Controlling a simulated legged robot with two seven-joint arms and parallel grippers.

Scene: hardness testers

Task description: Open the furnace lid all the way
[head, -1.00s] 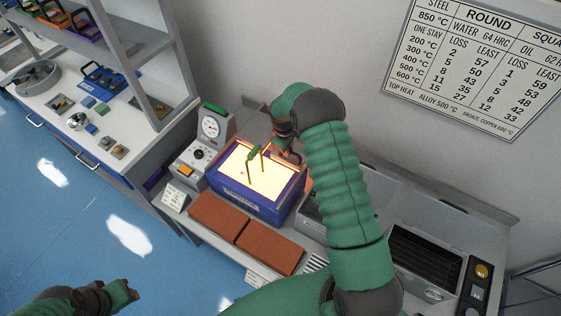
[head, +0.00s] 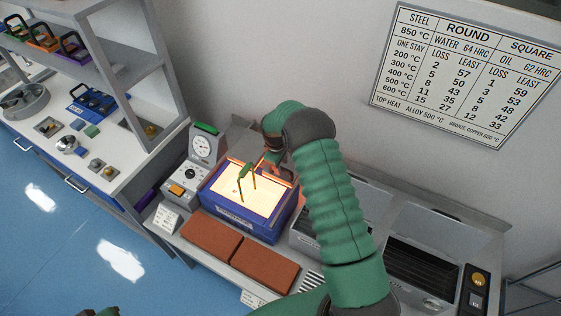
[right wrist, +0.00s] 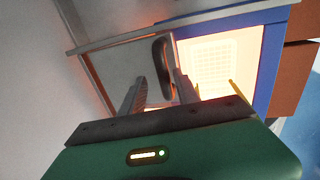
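The blue furnace (head: 240,222) stands on the bench, its glowing chamber uncovered at the top. A green handle (head: 246,170) on thin yellow legs stands over the glow. In the right wrist view, the lid (right wrist: 115,72) is a grey panel tilted away beside the glowing opening. A dark handle (right wrist: 160,60) sits on the lid. My right gripper (right wrist: 160,92) has its fingers apart on either side of this handle, with a gap visible on the left. In the head view, my right gripper (head: 274,166) is at the furnace's back right, partly hidden. Only a sliver of my left arm shows at the bottom edge.
A gauge unit (head: 200,150) stands left of the furnace. Reddish-brown bricks (head: 212,240) lie in front. Open grey tanks (head: 432,262) are to the right. A wall (head: 300,60) rises behind, and a shelved bench (head: 75,140) stands at left.

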